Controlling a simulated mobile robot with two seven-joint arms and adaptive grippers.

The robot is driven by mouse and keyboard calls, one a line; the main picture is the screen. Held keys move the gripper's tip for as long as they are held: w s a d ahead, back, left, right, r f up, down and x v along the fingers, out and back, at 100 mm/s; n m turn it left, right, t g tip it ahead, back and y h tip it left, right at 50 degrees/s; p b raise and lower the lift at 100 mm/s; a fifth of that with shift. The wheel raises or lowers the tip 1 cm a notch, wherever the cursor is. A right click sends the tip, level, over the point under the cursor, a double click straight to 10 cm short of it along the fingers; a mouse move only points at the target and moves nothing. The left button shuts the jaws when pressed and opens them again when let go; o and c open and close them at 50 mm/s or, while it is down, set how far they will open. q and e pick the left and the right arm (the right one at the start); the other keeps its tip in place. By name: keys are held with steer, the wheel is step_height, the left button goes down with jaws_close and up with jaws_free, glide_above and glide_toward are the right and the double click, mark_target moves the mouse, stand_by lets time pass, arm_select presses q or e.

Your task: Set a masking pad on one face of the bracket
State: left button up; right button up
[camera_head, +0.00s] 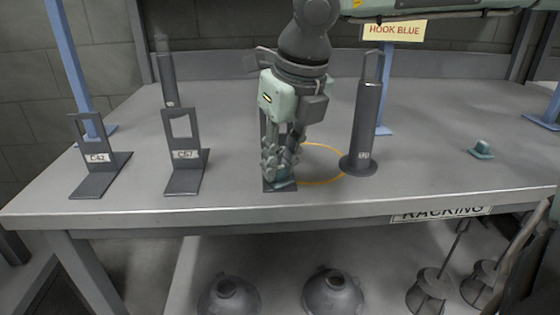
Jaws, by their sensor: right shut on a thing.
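My right gripper (281,168) points down at the middle of the table's front. It is shut on a small teal pad (285,184), mostly hidden by the fingers. The pad is low, over or against a dark plate (267,188) that looks like a bracket's foot; I cannot tell whether they touch. The gripper hides the rest of that part. Two grey L-shaped brackets with window openings stand to the left, labelled C42 (92,190) and apparently C57 (183,184). Another teal pad with a knob (482,151) lies at the right. My left gripper is not in view.
A dark cylinder with a handle and round foot (366,125) stands close right of the gripper, beside an orange ring line (322,182). Another cylinder (167,75) stands back left. Blue posts (70,65) rise from the table (430,150). Grey hoods (333,290) are below.

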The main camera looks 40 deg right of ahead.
steer(key=o, duration=1)
steer(key=v, duration=1.2)
